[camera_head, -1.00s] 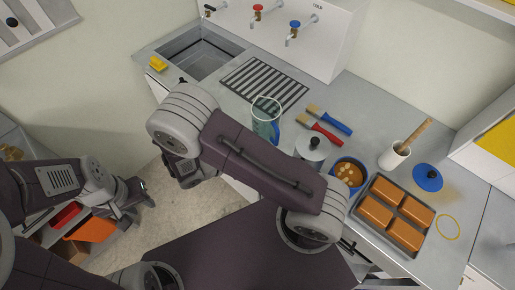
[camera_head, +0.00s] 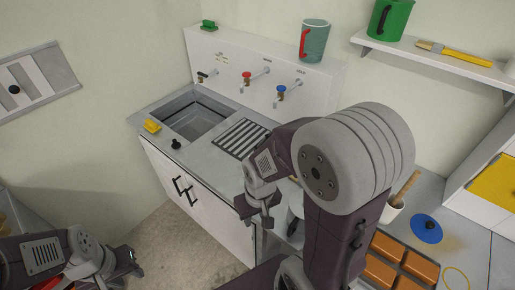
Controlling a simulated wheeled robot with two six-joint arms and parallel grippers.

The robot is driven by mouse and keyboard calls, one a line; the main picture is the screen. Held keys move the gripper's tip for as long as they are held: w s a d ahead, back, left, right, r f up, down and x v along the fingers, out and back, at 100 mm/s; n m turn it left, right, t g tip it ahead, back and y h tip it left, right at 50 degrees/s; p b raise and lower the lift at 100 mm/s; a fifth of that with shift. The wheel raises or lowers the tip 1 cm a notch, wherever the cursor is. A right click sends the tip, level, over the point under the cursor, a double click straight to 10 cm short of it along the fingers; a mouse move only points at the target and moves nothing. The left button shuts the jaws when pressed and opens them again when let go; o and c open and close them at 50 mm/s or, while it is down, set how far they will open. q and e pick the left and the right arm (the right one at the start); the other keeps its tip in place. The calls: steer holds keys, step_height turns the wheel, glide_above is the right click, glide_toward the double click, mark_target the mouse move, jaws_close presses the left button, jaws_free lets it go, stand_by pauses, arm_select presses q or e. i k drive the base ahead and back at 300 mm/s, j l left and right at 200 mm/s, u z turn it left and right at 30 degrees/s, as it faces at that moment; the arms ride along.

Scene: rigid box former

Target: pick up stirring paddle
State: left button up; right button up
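A wooden stick (camera_head: 407,186), which looks like the stirring paddle, stands tilted in a white cup (camera_head: 391,211) on the counter at the right. Only its upper part shows. My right arm covers the counter to the left of the cup. My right gripper (camera_head: 261,218) points down near the counter's front edge, well left of the cup and apart from it. I cannot tell whether its fingers are open. My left gripper (camera_head: 122,268) is low at the left, far from the stick, and its finger state is unclear.
A blue lid (camera_head: 427,228) lies right of the cup, and a tray of orange-brown blocks (camera_head: 405,262) is in front. A sink (camera_head: 200,118), drain grille (camera_head: 241,138) and taps are at the back left. A wall shelf (camera_head: 425,58) holds a green mug and a brush.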

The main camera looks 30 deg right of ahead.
mark_target(412, 179)
steer(key=z, duration=2.6)
